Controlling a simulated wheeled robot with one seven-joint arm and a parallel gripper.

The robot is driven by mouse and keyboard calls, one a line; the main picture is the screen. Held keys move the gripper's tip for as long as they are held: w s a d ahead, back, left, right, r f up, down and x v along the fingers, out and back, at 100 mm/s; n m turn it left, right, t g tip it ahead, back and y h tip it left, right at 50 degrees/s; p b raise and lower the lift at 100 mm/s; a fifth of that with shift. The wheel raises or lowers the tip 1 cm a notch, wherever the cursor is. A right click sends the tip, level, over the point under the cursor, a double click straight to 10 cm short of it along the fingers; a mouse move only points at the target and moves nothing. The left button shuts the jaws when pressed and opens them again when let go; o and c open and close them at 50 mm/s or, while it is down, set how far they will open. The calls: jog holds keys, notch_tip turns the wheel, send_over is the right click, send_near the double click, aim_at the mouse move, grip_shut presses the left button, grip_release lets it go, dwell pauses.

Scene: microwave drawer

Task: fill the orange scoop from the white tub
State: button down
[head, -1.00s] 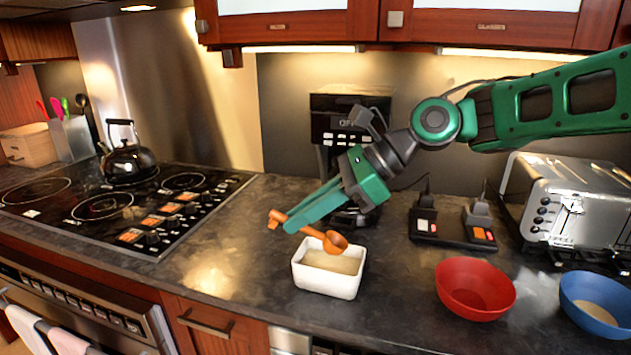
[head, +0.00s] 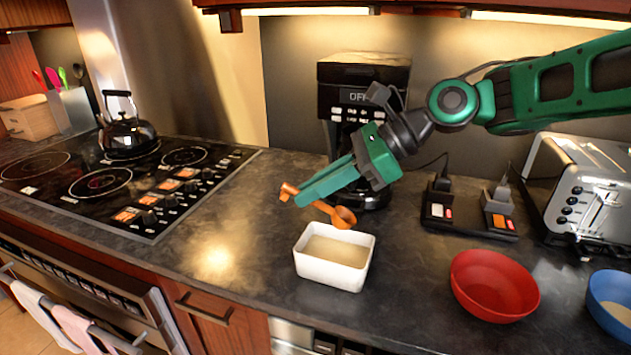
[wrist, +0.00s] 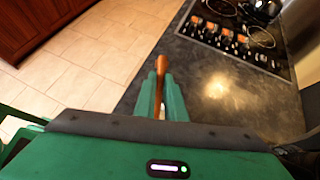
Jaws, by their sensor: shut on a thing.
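The white tub (head: 331,272) stands on the dark counter in the head view, with pale tan contents (head: 336,250) inside. The orange scoop (head: 342,217) is held by its handle in my gripper (head: 302,199), with its bowl above the tub's far right rim. The bowl looks clear of the contents; whether anything is in it I cannot tell. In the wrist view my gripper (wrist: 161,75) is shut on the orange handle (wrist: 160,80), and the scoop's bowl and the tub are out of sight.
A red bowl (head: 492,287) and a blue bowl (head: 608,307) with pale contents stand to the right. A coffee maker (head: 362,85) is behind my gripper. A toaster (head: 578,190) is at right, a cooktop (head: 120,190) at left. Counter left of the tub is clear.

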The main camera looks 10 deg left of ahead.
jog(key=shift+s+f, duration=0.1)
jog(key=shift+f, duration=4.5)
jog(key=shift+s+a+h, duration=0.15)
jog(key=shift+a+h, duration=0.35)
jog(key=shift+h, duration=0.2)
jog(key=shift+a+f+t+h, duration=0.1)
jog(key=shift+a+t+h, duration=0.2)
jog(key=shift+a+h, duration=0.5)
jog(key=shift+d, duration=0.2)
jog(key=shift+s, duration=0.1)
jog(key=shift+a+r+h, duration=0.25)
jog(key=shift+r+h, duration=0.2)
jog(key=shift+r, duration=0.05)
jog(key=shift+a+r+h, duration=0.2)
jog(key=shift+r+h, duration=0.25)
jog(key=shift+r, duration=0.1)
